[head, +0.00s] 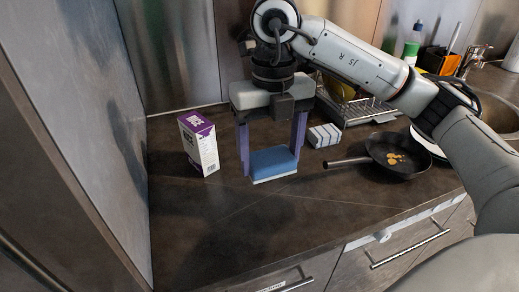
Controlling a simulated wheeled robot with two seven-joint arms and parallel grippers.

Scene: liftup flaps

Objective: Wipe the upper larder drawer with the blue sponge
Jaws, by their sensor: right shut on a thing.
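My right gripper (272,150) points down over the counter, its two purple fingers on either side of the blue sponge (273,162). It is shut on the sponge, which has a pale underside. I cannot tell whether the sponge touches the counter or hangs just above it. A drawer front (300,279) with a bar handle and a small label shows at the bottom edge, mostly cut off. The label is too small to read, so I cannot tell which drawer is the upper larder drawer. My left gripper is out of view.
A purple and white carton (199,144) stands left of the sponge. A striped cloth or block (324,135), a frying pan (397,155) and a dish rack (357,108) lie to the right. A tall grey panel (84,120) bounds the left. The front counter (245,225) is clear.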

